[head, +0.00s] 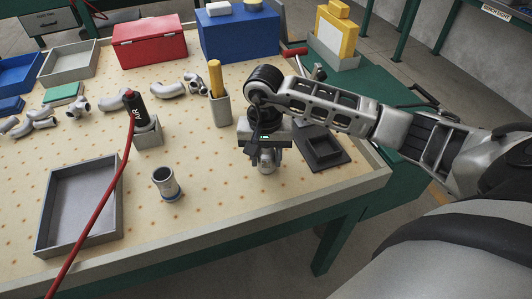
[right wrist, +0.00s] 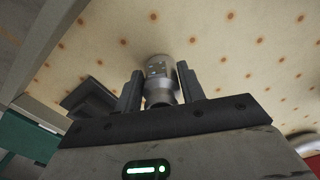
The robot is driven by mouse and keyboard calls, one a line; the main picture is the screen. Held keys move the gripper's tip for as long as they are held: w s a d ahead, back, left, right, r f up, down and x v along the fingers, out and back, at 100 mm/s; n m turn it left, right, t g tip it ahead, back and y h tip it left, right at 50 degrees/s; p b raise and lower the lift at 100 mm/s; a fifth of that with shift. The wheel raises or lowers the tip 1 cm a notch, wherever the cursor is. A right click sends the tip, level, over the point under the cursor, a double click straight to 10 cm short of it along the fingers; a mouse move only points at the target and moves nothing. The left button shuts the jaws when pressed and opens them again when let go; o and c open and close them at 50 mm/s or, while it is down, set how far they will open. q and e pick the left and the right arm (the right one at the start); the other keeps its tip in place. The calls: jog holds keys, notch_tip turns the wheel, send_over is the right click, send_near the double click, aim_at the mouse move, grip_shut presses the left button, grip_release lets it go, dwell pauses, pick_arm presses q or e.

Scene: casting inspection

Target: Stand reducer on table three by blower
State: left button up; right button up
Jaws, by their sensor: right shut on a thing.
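My right gripper (head: 266,149) points down over the right part of the table (head: 215,160), shut on a grey metal reducer (head: 267,163). In the right wrist view the reducer (right wrist: 159,88) sits between the two dark fingers; its wider end is toward the table top. I cannot tell if it touches the table. The blower (head: 138,108), black and marked AIR, stands in a grey holder (head: 149,135) left of the gripper, with a red hose. My left gripper is out of view.
An empty grey tray (head: 112,203) lies at front left. A dark square stand (head: 322,150) is close right of the gripper. A grey cup with a yellow tool (head: 216,80) stands behind. Several pipe fittings lie at left.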

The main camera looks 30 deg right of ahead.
aim_at(265, 153)
jog(key=shift+f+b, duration=0.2)
jog(key=shift+b, duration=0.1)
jog(key=o, duration=1.2)
jog(key=shift+r, duration=0.15)
jog(key=shift+r+p, duration=0.2)
jog(key=shift+p, duration=0.1)
notch_tip(265, 153, up, 10)
jog(key=shift+w+a+r+b, duration=0.1)
jog(key=shift+r+b, duration=0.15)
jog(key=shift+b, duration=0.4)
jog(key=shift+r, duration=0.6)
